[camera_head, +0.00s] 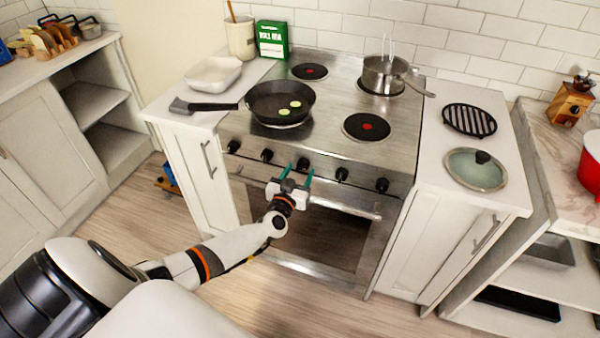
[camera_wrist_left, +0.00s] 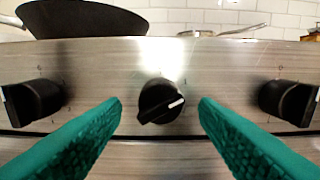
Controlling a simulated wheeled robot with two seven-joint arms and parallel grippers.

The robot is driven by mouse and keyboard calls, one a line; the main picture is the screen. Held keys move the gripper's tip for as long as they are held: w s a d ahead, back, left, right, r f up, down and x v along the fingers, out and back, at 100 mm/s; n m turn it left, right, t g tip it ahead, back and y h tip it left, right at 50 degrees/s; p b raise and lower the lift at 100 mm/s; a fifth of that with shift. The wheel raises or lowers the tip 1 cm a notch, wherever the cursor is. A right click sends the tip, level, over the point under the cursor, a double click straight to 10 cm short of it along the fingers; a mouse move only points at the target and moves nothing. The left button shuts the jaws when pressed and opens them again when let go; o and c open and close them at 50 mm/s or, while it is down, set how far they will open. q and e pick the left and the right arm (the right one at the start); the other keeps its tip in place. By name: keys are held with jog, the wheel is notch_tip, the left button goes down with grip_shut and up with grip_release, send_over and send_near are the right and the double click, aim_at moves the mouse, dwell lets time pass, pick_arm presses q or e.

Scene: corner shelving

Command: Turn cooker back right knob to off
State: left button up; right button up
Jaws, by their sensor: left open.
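The steel cooker (camera_head: 340,150) has a row of black knobs along its front panel. My left gripper (camera_head: 300,174) is in front of the middle knob (camera_head: 303,163), with its teal fingers open and nothing between them. In the left wrist view that knob (camera_wrist_left: 160,101) sits centred between and beyond the fingertips (camera_wrist_left: 160,105), apart from both. Its white pointer line is tilted, pointing right and slightly up. Neighbouring knobs (camera_wrist_left: 32,101) and (camera_wrist_left: 290,101) show at either side. Which knob is the back right one cannot be read from labels. My right gripper is not in view.
A black frying pan (camera_head: 280,103) with green slices sits on the front left burner, its handle pointing left. A steel saucepan (camera_head: 384,75) is on the back right burner. The oven handle (camera_head: 345,206) runs below the knobs. Counters flank the cooker, the right with a glass lid (camera_head: 475,170).

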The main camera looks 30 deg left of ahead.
pick_arm(q)
jog(key=shift+w+a, duration=0.15)
jog(key=shift+w, duration=0.4)
jog(key=c, duration=1)
